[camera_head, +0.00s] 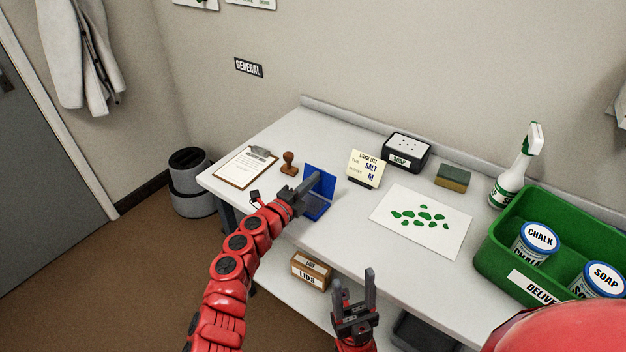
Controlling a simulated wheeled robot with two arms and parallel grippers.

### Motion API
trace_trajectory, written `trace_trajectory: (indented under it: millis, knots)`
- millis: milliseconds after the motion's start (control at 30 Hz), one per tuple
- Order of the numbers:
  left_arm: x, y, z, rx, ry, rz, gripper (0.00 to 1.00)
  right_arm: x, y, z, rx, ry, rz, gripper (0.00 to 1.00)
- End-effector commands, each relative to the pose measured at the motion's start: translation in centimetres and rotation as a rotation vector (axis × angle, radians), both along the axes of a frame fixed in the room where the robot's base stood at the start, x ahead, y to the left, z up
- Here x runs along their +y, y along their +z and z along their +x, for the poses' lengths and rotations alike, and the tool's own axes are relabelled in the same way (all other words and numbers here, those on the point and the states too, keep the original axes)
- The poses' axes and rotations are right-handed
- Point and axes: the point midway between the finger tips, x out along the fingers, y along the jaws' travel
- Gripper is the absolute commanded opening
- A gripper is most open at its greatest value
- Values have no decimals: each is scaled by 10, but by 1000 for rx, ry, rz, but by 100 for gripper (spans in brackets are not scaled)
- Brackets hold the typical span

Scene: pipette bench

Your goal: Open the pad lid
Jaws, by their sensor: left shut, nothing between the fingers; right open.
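The blue ink pad (317,208) lies on the white bench, left of the middle. Its blue lid (321,179) stands up, raised at the back edge of the pad. My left gripper (314,179) is shut and empty, with its fingertips in front of the lid and over the pad. I cannot tell whether the fingertips touch the lid. The gripper hides part of the pad and lid. My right gripper (354,287) is open and empty, low in front of the bench edge.
A green crate (493,262) stands at the right. A lids box (310,272) sits below.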

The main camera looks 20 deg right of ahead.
Motion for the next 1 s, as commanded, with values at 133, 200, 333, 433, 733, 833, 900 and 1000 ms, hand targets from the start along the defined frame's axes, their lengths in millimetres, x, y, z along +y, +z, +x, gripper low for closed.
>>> trace_trajectory:
  millis: [133, 200, 333, 433, 733, 833, 900, 1000]
  knots:
    - [0, 0, 0, 0, 0, 0, 0, 0, 0, 0, 0, 0, 0, 57]
    - [2, -1, -1, 0, 0, 1, 0, 0, 0, 1, 1, 1, 0, 57]
    - [10, -1, -6, -3, 1, 4, 0, 0, 4, -5, -5, 0, 0, 57]
    - [19, -2, -14, -2, 0, 5, 0, 0, 6, -6, -6, 1, 0, 57]
    - [61, -2, -48, -2, -3, 4, 0, 0, 6, -6, -5, 1, 0, 57]
    - [77, -3, -60, -1, -1, 6, 0, 0, 5, -6, -5, 1, 0, 57]
    - [90, -3, -69, 0, 1, 4, 0, 0, 4, -6, -5, 1, 0, 57]
    - [106, -3, -82, -1, 0, 4, 0, 0, 2, -6, -5, 1, 0, 57]
